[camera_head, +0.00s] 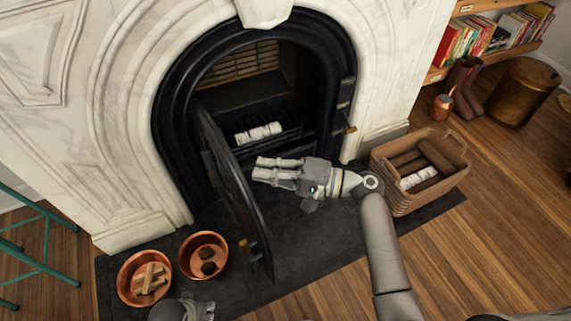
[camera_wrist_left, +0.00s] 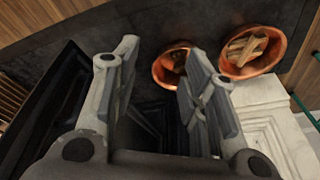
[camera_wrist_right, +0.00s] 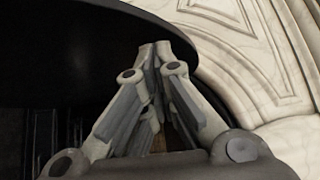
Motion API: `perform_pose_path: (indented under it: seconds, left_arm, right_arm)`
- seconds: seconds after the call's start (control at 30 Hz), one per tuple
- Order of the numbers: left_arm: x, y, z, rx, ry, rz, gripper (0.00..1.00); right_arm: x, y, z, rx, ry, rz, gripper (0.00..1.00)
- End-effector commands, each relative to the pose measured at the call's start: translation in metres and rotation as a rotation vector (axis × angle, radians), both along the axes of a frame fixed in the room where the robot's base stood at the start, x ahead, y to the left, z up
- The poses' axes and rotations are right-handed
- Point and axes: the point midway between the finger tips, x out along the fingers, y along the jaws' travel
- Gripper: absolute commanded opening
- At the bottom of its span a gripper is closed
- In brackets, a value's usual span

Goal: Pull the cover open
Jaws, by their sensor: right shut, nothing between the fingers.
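The cover is a black arched door (camera_head: 232,185) on the fireplace, hinged at the left and swung well out from the opening. A small wooden knob (camera_head: 244,246) sits near its lower outer edge. In the head view my right gripper (camera_head: 260,170) is on the inner side of the door, fingers pointing left, very close to it; contact is unclear. In the right wrist view its fingers (camera_wrist_right: 155,50) are shut and empty, below the dark door (camera_wrist_right: 80,50). My left gripper (camera_head: 208,309) is at the bottom edge, partly cut off; its fingers (camera_wrist_left: 160,65) are spread and empty.
Two copper bowls (camera_head: 143,278) (camera_head: 203,254) with wood and dark lumps stand left of the door on the dark hearth (camera_head: 310,250). A wicker basket of logs (camera_head: 420,170) is at the right. Pale logs (camera_head: 258,133) lie in the grate. Marble (camera_head: 110,120) surrounds the fireplace.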

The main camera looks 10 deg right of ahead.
Motion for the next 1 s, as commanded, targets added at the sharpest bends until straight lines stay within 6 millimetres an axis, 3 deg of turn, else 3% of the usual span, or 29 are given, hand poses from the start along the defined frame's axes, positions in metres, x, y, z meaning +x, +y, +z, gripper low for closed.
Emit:
perform_pose_path:
  seconds: [0.57,0.63,0.8,1.0]
  left_arm:
    - [-0.001,0.0,-0.003,0.0,0.002,-0.001,0.4]
    - [0.001,-0.001,-0.004,-0.002,-0.005,-0.001,0.4]
    - [-0.009,0.0,-0.031,0.0,0.016,-0.002,0.4]
    - [-0.014,0.001,-0.043,0.001,0.022,-0.004,0.4]
  right_arm:
    - [-0.007,0.014,0.0,-0.001,0.001,0.0,0.0]
    - [-0.012,0.023,0.0,0.0,0.002,0.002,0.0]
    - [-0.034,0.061,0.001,0.001,0.003,0.004,0.0]
    - [-0.049,0.101,0.0,0.0,0.001,0.001,0.0]
